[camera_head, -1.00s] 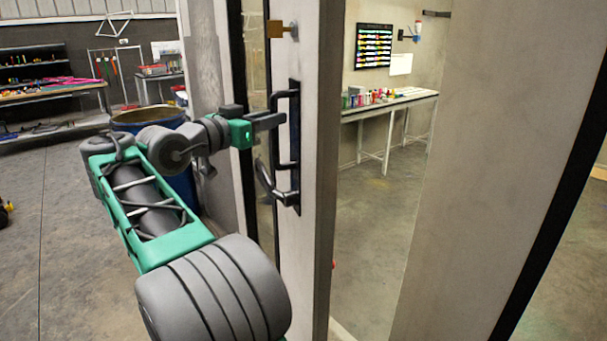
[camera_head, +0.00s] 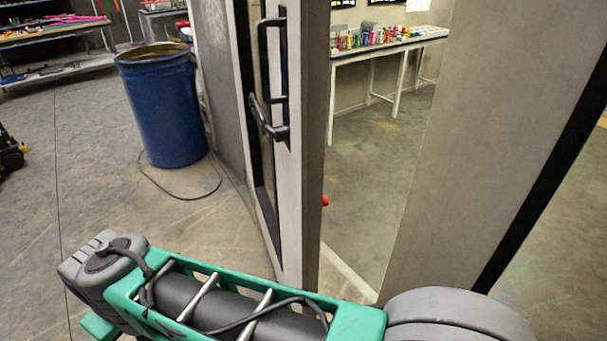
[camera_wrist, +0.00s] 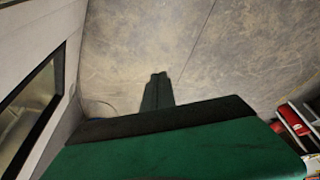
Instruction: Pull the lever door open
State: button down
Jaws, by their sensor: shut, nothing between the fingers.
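The lever door (camera_head: 300,170) stands ajar in the head view, with its free edge away from the grey frame post (camera_head: 450,150). Its black pull handle and lever (camera_head: 264,118) are on the door's left-hand face, and nothing touches them. My arm lies low across the bottom of the head view, and my gripper is outside that view. In the wrist view my gripper (camera_wrist: 157,76) points over the bare floor with its dark fingers together and empty. A pale panel with a dark-framed window (camera_wrist: 35,100) is at its left; I cannot tell if it is the door.
A blue barrel (camera_head: 165,105) stands on the floor left of the door, with a thin cable on the floor beside it. Through the opening, a white table (camera_head: 392,45) holds several small bottles. A red object (camera_wrist: 290,120) is at the right of the wrist view.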

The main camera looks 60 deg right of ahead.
aim_at(293, 36)
jog(key=u, duration=1.3)
jog(key=k, duration=0.8)
jog(key=z, duration=1.65)
